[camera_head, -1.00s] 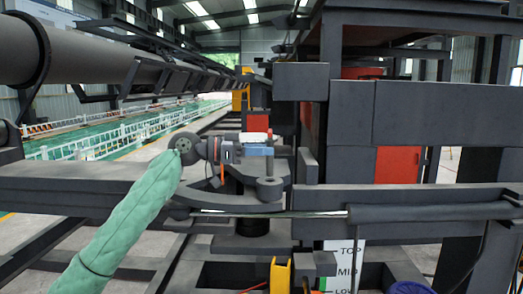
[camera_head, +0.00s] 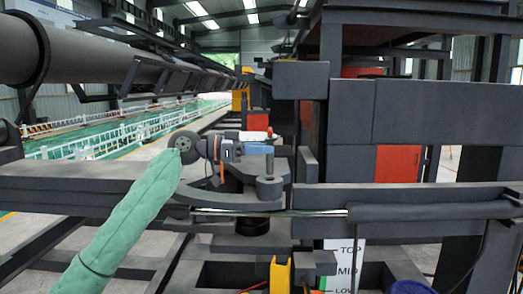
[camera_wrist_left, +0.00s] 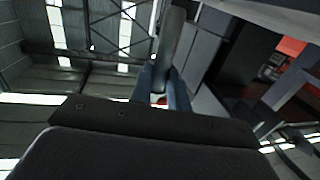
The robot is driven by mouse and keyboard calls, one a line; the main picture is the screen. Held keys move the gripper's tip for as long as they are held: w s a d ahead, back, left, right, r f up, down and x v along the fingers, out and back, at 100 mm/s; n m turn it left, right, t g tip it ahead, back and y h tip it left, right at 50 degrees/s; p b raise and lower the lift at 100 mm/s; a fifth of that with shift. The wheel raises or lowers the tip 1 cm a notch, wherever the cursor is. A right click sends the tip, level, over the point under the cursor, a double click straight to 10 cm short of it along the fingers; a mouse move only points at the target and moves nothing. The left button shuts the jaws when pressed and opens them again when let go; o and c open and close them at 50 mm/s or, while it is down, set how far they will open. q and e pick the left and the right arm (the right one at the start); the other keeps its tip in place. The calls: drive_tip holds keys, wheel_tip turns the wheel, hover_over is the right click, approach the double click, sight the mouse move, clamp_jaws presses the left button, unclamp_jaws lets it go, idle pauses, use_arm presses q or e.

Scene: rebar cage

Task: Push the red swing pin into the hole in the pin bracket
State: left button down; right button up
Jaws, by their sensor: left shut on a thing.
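My left gripper (camera_head: 264,149), with blue fingers, is shut on the red swing pin (camera_head: 269,131) in the head view. The pin's red top sticks up above the fingers and its grey shaft shows below them, roughly upright. The dark pin bracket (camera_head: 269,188) with its rounded end is just below the pin. I cannot tell whether the pin's tip is in the hole. In the left wrist view the blue fingers (camera_wrist_left: 162,88) are close on either side of the grey shaft (camera_wrist_left: 170,40), with a bit of red behind. My right gripper is not in view.
A horizontal dark beam with a shiny rod (camera_head: 320,212) runs in front of and below the bracket. Dark steel blocks (camera_head: 301,81) and a large frame stand to the right. A yellow part (camera_head: 280,274) is below. A thick pipe (camera_head: 90,58) runs at upper left.

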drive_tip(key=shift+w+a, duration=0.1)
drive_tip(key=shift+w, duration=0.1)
use_arm(q)
drive_tip(key=shift+b, duration=0.45)
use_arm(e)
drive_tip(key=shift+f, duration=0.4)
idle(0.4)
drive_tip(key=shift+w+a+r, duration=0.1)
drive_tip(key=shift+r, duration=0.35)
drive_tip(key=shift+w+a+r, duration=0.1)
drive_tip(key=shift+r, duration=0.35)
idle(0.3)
